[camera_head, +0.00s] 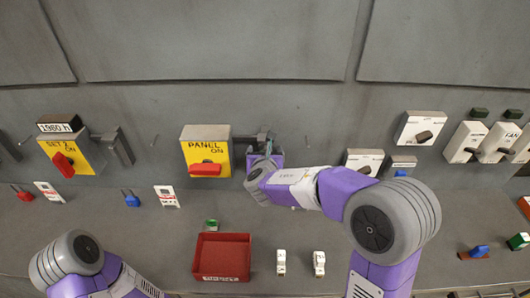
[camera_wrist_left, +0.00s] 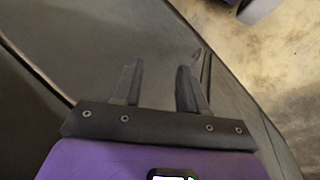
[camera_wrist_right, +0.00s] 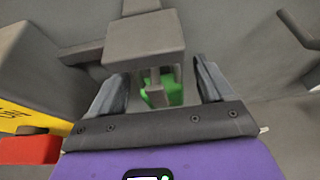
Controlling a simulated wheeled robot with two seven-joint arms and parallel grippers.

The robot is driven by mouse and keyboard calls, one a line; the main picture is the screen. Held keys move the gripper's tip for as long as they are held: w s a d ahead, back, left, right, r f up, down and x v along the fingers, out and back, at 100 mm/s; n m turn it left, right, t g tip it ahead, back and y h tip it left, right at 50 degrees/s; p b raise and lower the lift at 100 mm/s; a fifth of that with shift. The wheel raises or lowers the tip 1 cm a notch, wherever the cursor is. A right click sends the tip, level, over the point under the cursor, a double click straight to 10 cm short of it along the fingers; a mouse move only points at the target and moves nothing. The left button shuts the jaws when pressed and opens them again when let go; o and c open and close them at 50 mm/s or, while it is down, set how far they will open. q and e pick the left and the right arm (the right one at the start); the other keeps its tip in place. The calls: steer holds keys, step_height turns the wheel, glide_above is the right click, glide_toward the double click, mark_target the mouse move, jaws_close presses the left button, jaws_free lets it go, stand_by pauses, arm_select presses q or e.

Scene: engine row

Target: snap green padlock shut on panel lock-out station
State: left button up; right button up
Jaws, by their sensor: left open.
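The green padlock (camera_wrist_right: 172,88) shows in the right wrist view, with a grey shackle, under a grey block of the panel lock-out station (camera_wrist_right: 145,42). I cannot tell whether its shackle is closed. My right gripper (camera_wrist_right: 158,85) has its fingers spread on both sides of the padlock, with gaps between. In the head view my right gripper (camera_head: 264,150) is at the station beside the yellow PANEL box (camera_head: 205,145) and hides the padlock. My left gripper (camera_wrist_left: 160,85) is open and empty in the left wrist view; its fingers are outside the head view.
The red switch handle (camera_head: 205,170) is just left of my right gripper. A red bin (camera_head: 222,257) stands on the ledge below, with a small green item (camera_head: 211,224) behind it. A blue padlock (camera_head: 131,200) lies further left.

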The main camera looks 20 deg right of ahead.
steer(key=v, duration=0.7)
steer(key=shift+s, duration=0.3)
steer(key=shift+r, duration=0.1)
